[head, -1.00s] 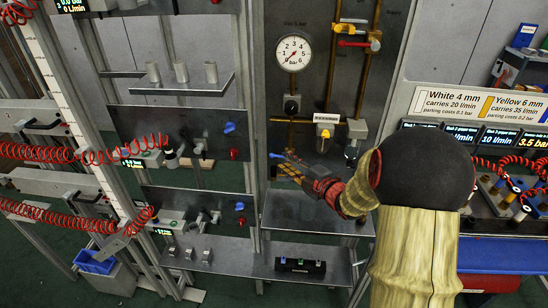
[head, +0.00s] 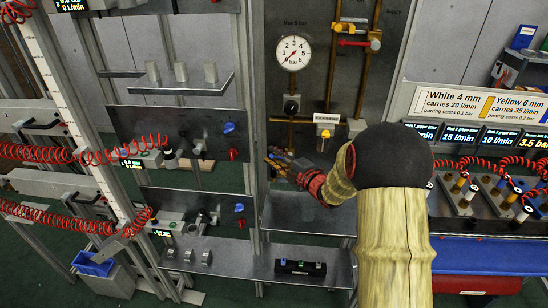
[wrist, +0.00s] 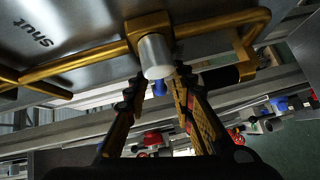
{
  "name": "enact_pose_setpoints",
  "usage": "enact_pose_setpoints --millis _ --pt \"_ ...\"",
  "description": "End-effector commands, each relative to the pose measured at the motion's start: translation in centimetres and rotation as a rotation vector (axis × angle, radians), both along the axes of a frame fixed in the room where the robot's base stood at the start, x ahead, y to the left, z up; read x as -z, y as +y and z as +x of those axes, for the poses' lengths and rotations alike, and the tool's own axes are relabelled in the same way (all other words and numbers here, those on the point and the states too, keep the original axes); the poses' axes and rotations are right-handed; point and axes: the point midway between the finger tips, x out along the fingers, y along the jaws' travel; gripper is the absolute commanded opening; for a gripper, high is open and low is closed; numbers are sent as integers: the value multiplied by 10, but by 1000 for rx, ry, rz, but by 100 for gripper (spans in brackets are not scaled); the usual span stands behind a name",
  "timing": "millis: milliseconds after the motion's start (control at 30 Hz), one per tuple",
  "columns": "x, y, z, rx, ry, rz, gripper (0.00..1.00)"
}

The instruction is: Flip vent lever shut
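My gripper (wrist: 157,86) is open in the wrist view, its two fingers apart on either side of a grey cylindrical stub (wrist: 155,57) on a brass pipe fitting. A small blue piece (wrist: 160,88) shows just below the stub, between the fingertips. It may be the vent lever or a blue knob farther off; I cannot tell which. The printed word "shut" (wrist: 30,37) is on the metal panel at upper left. In the head view my gripper (head: 277,160) is at the lower left of the gauge panel (head: 276,75), and the lever cannot be made out there.
A metal shelf (head: 310,220) is below my gripper. Blue knobs (head: 229,127) and red coiled hoses are on the left-hand rack. A black cylinder (wrist: 222,76) is close to the right finger.

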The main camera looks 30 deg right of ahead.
Motion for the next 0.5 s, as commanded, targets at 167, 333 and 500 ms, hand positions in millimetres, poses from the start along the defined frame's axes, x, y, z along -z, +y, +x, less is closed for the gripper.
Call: enact_pose_setpoints --millis 167,333,500 --pt "0 0 0 0 0 0 22" --pt "0 0 0 0 0 0 12" --pt "0 0 0 0 0 0 2"
